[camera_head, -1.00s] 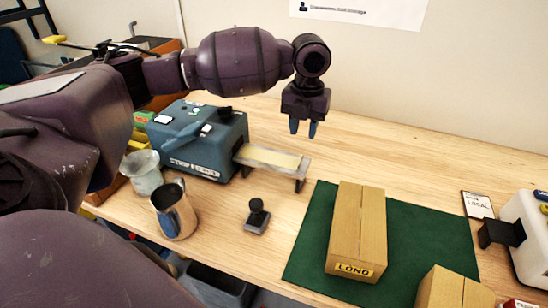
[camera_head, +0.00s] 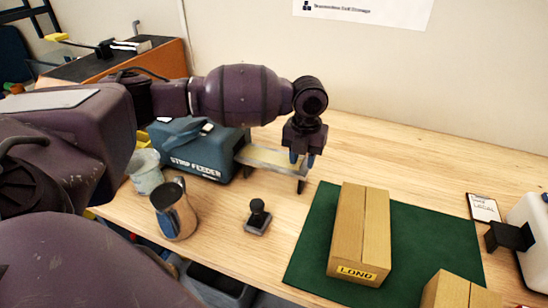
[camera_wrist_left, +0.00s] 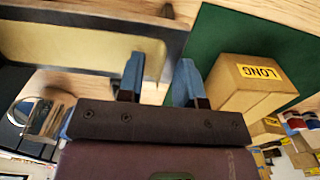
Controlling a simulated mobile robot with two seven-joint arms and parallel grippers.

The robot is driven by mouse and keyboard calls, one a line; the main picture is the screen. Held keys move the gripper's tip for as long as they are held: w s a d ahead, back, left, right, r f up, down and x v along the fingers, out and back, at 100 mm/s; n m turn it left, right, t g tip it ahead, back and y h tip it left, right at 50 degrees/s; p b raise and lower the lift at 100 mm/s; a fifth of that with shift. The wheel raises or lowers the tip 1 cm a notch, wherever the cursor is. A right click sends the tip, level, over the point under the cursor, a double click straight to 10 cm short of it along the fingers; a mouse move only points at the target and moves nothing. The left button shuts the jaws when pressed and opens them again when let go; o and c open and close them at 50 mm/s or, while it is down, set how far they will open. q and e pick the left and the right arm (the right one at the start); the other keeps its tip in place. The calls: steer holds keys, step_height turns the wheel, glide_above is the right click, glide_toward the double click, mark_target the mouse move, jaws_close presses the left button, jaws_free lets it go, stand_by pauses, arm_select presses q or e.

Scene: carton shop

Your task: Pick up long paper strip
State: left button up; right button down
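The long paper strip is a pale tan band (camera_head: 268,157) lying flat on the out-feed tray of the blue strip feeder (camera_head: 197,155). In the left wrist view the strip (camera_wrist_left: 70,45) lies in a dark-edged tray at the upper left. My left gripper (camera_head: 302,160) points down at the tray's right end. Its blue fingertips (camera_wrist_left: 160,72) are apart with nothing between them; one finger overlaps the strip's end in the wrist view. I cannot tell whether it touches the strip. My right gripper is out of view.
A carton marked LONG (camera_head: 358,235) stands on the green mat (camera_head: 415,250), with another carton (camera_head: 455,291) at the front. A black stamp (camera_head: 258,213), a metal jug (camera_head: 175,210) and a metal cup (camera_head: 145,170) stand nearby. Bare wood lies behind the mat.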

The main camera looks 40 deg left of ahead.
arm_select(q)
jaws_close()
